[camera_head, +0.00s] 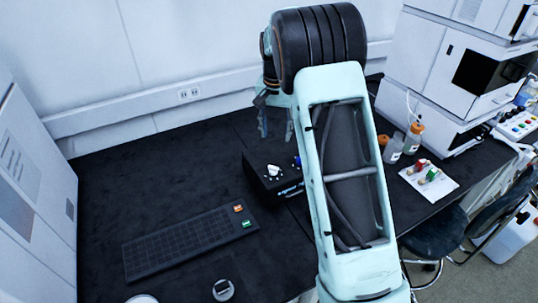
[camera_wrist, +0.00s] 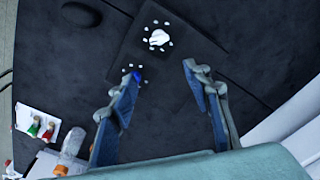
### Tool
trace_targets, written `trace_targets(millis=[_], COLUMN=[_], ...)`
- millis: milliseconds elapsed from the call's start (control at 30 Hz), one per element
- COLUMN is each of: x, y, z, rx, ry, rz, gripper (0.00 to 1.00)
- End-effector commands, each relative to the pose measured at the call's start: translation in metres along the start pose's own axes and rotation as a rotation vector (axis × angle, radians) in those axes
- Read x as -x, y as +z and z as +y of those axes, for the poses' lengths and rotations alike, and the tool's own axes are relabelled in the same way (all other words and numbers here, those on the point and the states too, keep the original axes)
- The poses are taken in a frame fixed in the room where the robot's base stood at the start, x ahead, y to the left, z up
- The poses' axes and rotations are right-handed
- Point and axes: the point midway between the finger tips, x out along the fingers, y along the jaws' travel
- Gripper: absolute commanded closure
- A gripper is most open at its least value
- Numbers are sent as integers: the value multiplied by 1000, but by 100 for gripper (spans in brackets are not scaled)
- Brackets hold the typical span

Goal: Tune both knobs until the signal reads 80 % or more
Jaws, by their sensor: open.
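A black box (camera_head: 262,188) stands on the dark bench, with a white knob (camera_head: 273,170) and a blue knob (camera_head: 297,161) on its top. Small blue-white marks show on its front, too small to read. In the wrist view the white knob (camera_wrist: 158,37) sits inside a ring of white dots. The blue knob (camera_wrist: 135,75) is partly hidden by the left finger, with some dots of its ring showing. My gripper (camera_head: 277,131) is open and empty above and behind the box. In the wrist view its fingers (camera_wrist: 162,73) are apart, with neither knob between the tips.
A black keypad panel (camera_head: 185,243) with orange and green keys lies front left of the box. Orange-capped bottles (camera_head: 413,138), a white sheet (camera_head: 442,188) with red and green items, and white instruments (camera_head: 450,75) stand right. Bench left of the box is clear.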

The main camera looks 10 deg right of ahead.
Motion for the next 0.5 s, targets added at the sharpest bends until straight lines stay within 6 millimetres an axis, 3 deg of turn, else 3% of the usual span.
trace_targets(millis=[100, 367, 500], x=[-18, -43, -68], y=[9, 16, 18], z=[0, -1, -1], rx=[-28, -36, -36], ry=[1, 1, 2], rz=[-71, -100, -99], gripper=[55, 55, 55])
